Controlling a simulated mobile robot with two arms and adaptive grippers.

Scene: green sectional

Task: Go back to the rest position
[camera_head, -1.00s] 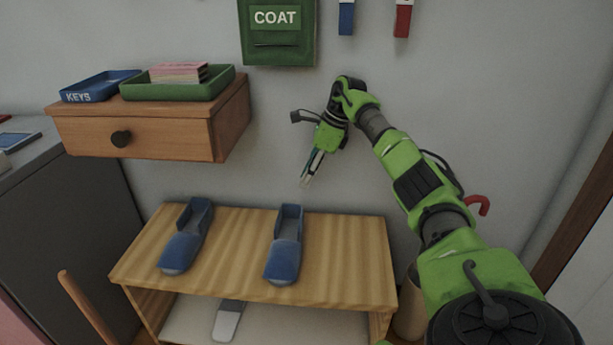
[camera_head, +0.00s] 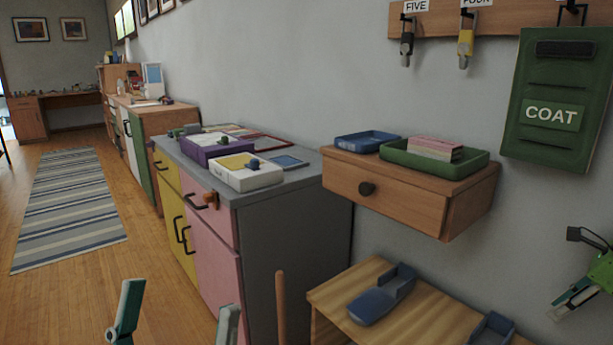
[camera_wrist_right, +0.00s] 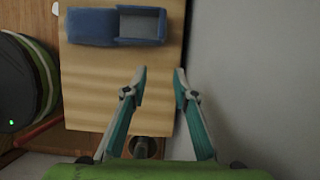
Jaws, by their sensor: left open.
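My left gripper (camera_head: 174,312) shows only its two teal and grey fingers at the bottom edge of the head view, wide apart with nothing between them. My right gripper (camera_head: 560,306) is at the right edge of the head view, partly cut off, in front of the grey wall. In the right wrist view its fingertips (camera_wrist_right: 160,78) are apart with nothing held. They are over or near a light wooden bench top, and a blue slipper (camera_wrist_right: 90,27) lies beyond them.
Two blue slippers, one at the left (camera_head: 383,295) and one cut off (camera_head: 490,330), rest on the wooden bench (camera_head: 345,285). Above hangs a drawer shelf (camera_head: 385,195) with blue and green trays. A green COAT box (camera_head: 555,100) hangs right. A grey-topped cabinet (camera_head: 290,230) stands left; floor beyond is open.

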